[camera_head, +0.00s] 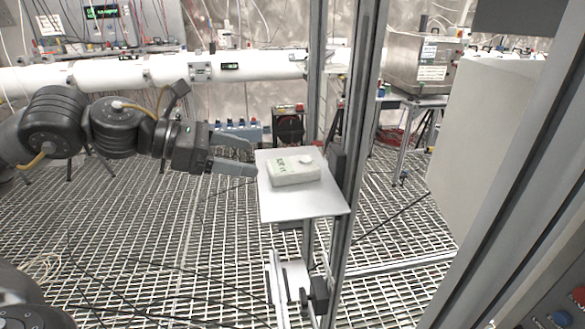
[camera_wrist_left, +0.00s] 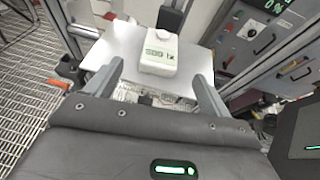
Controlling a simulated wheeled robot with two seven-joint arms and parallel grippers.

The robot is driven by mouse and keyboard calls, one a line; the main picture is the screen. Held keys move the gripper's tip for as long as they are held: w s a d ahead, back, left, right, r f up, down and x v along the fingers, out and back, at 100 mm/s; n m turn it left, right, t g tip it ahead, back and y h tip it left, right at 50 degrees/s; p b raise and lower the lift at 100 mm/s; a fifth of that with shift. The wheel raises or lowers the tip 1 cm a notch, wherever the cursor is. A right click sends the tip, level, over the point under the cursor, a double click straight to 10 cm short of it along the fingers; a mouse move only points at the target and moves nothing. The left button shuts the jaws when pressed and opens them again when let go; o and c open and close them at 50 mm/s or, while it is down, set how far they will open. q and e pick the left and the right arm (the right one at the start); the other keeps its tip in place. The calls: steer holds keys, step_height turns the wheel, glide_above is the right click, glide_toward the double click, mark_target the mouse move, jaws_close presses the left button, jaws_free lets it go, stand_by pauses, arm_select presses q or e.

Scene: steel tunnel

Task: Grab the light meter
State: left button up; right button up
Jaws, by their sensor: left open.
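The light meter (camera_head: 294,170) is a small off-white box with green digits and a round white knob on top. It lies on a square white plate (camera_head: 300,204) fixed to a metal post. In the left wrist view the light meter (camera_wrist_left: 159,54) sits on the plate (camera_wrist_left: 109,52), ahead of and between the fingertips. My left gripper (camera_head: 254,161) is open and empty at the left edge of the plate, with its fingers pointing toward the meter and apart from it. The left gripper (camera_wrist_left: 160,79) also shows in the left wrist view. My right gripper is not in view.
A tall metal frame post (camera_head: 355,150) stands just right of the plate. A white pipe (camera_head: 270,64) runs behind. A large pale panel (camera_head: 480,150) stands at the right.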

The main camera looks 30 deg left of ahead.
mark_target(291, 164)
arm_select(q)
steer(key=p+x, duration=0.2)
steer(key=x, duration=0.3)
steer(key=shift+w+d+f, duration=0.15)
steer(key=shift+w+d, duration=0.05)
steer(key=shift+d, duration=0.2)
steer(key=p+x, duration=0.2)
steer(key=x, duration=0.3)
steer(key=shift+w, duration=0.1)
steer(key=shift+c, duration=0.3)
steer(key=c, duration=1)
steer(key=shift+c, duration=0.4)
steer(key=shift+r, duration=0.25)
